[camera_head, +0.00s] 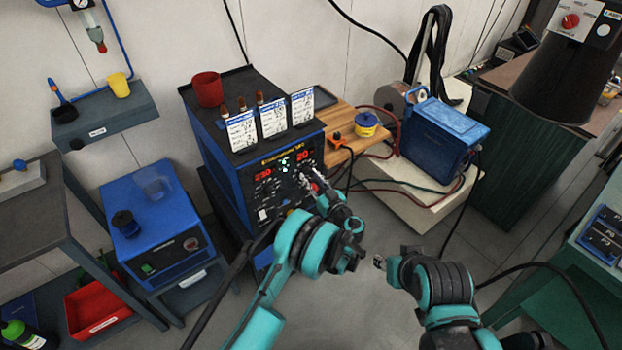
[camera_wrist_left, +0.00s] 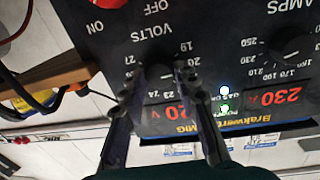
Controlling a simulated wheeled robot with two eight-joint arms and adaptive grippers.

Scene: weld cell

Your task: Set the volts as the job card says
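The welder (camera_head: 262,150) is a blue and black box with a red 230 A display and a red 20 V display. In the left wrist view its panel is upside down, and the volts knob (camera_wrist_left: 159,73) sits under the word VOLTS inside a number scale. My left gripper (camera_head: 312,178) is at the panel. Its fingertips (camera_wrist_left: 154,80) stand either side of the volts knob, apart; contact is unclear. Three white cards (camera_head: 273,117) stand on the welder's top edge; their writing is too small to read. My right gripper (camera_head: 379,262) hangs over the floor, away from the welder.
A red cup (camera_head: 207,89) stands on the welder. A wooden board (camera_head: 340,122) with a yellow-and-blue tub (camera_head: 366,123) is beside it. A blue box (camera_head: 440,130) with cables stands on a pale platform to the right. Another blue machine (camera_head: 157,225) is to the left.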

